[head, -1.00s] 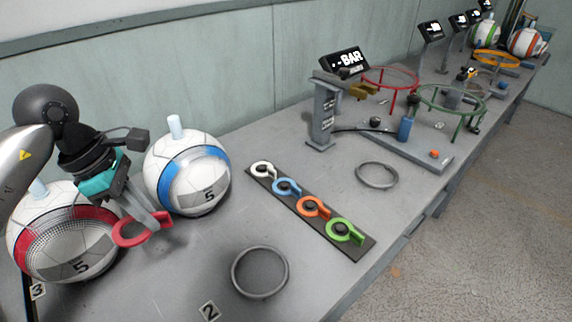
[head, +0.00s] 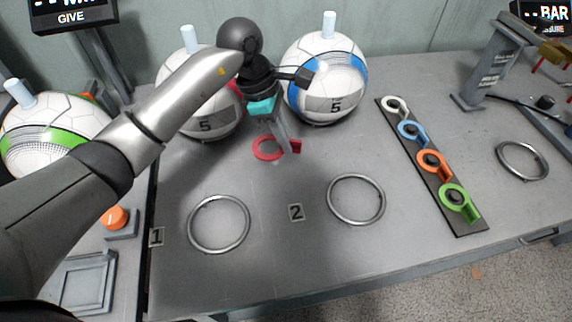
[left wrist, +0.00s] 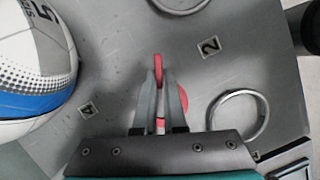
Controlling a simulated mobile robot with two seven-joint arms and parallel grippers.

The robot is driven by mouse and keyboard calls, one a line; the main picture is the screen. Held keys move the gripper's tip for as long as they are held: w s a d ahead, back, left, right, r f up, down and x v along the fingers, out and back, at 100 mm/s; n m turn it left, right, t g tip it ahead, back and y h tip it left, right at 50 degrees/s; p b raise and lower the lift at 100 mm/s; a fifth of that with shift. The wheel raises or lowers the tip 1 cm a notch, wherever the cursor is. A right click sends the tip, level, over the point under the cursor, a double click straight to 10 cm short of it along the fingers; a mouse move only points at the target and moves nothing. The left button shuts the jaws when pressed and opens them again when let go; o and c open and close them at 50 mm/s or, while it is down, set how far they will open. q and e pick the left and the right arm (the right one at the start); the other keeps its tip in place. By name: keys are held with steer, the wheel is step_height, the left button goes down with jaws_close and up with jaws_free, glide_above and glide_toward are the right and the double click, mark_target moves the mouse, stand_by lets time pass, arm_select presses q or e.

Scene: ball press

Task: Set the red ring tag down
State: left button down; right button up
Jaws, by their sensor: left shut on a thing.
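The red ring tag (head: 267,148) is held by its tab in my left gripper (head: 291,150), in front of the gap between the red-banded ball (head: 207,122) and the blue-banded ball (head: 318,82). The gripper points down and is shut on the tab. The ring lies low over the grey table (head: 262,178); I cannot tell whether it touches. In the left wrist view the tab (left wrist: 158,66) sticks out between the fingertips (left wrist: 160,88), and the fingers partly hide the ring (left wrist: 183,103). My right gripper is not in view.
Grey metal rings lie near label 1 (head: 219,223) and label 2 (head: 356,199). A dark strip (head: 470,228) at right carries white, blue, orange and green tags. A green-banded ball (head: 50,130) stands at left. The table between the held tag and the metal rings is clear.

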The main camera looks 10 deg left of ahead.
mark_target(291, 174)
arm_select(q)
step_height(291, 174, down, 7)
steer(key=shift+r+b, duration=0.1)
steer(key=shift+b, duration=0.7)
steer(key=shift+f, duration=0.55)
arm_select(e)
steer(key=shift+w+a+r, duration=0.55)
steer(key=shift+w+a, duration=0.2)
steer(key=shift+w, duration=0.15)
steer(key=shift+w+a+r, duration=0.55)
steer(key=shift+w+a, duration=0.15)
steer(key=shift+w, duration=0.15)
arm_select(q)
steer(key=c, duration=1.5)
jaws_free()
steer(key=shift+f, duration=0.1)
steer(key=o, duration=0.5)
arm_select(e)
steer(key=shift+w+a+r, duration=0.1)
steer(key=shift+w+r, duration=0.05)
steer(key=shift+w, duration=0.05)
arm_select(q)
steer(key=p+v, duration=0.2)
steer(key=v, duration=1)
steer(key=shift+p, duration=0.4)
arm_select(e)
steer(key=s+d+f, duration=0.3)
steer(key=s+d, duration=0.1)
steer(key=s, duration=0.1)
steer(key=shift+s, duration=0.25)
